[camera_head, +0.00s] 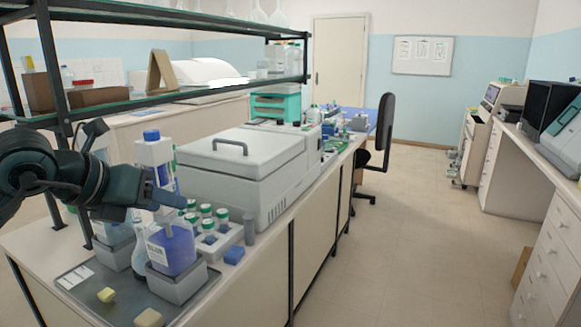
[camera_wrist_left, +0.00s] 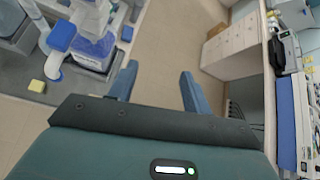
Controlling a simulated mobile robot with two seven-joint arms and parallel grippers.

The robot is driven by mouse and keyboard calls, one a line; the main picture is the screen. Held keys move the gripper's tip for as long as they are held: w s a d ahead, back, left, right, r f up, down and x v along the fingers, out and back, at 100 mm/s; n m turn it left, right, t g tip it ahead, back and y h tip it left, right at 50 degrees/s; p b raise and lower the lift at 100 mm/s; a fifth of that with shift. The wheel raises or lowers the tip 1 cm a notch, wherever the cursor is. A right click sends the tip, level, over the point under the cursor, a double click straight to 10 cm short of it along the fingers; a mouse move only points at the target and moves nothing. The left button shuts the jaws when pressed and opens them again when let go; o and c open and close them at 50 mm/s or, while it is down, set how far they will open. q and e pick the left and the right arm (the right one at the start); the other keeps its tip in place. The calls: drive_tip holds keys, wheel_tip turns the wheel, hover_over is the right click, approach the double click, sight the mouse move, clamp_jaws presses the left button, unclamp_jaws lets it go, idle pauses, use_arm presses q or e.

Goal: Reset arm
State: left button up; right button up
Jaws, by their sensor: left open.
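My left gripper (camera_head: 172,195) comes in from the left in the head view, above the bench and in front of the white bottle with a blue cap (camera_head: 152,150). In the left wrist view its two blue fingers (camera_wrist_left: 159,92) are apart with nothing between them, over the floor past the bench edge. A blue-filled staining jar (camera_head: 171,250) stands in a grey holder on the dark tray (camera_head: 75,283), below the gripper. My right gripper is in neither view.
A rack of green-capped tubes (camera_head: 212,240) and a large white lidded machine (camera_head: 245,165) stand along the bench. Shelf posts (camera_head: 50,70) rise close to my left arm. Yellow sponges (camera_head: 148,317) lie on the tray. The floor aisle (camera_head: 420,220) to the right is clear.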

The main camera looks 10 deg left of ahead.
use_arm(q)
drive_tip(key=s+d+f+n+g+h, duration=0.1)
drive_tip(key=s+d+f+n+h, duration=0.2)
drive_tip(key=d+h, duration=0.45)
drive_tip(key=s+d+f+g+h, duration=0.2)
drive_tip(key=s+d+f+h, duration=0.15)
drive_tip(key=d+h, duration=0.4)
wheel_tip(320, 180, down, 16)
drive_tip(key=a+n+t+y+p, duration=0.25)
drive_tip(key=n+t+y, duration=0.9)
drive_tip(key=n, duration=1.15)
drive_tip(key=s+f+n+g+y, duration=0.2)
drive_tip(key=s+f+n+g, duration=0.2)
drive_tip(key=s+f, duration=0.2)
drive_tip(key=s+f+n+g+y, duration=0.2)
drive_tip(key=s+f, duration=0.4)
drive_tip(key=f, duration=0.5)
drive_tip(key=shift+s+d+f+n+g, duration=0.25)
drive_tip(key=shift+d+f+n+g, duration=0.1)
drive_tip(key=shift+n+g, duration=0.6)
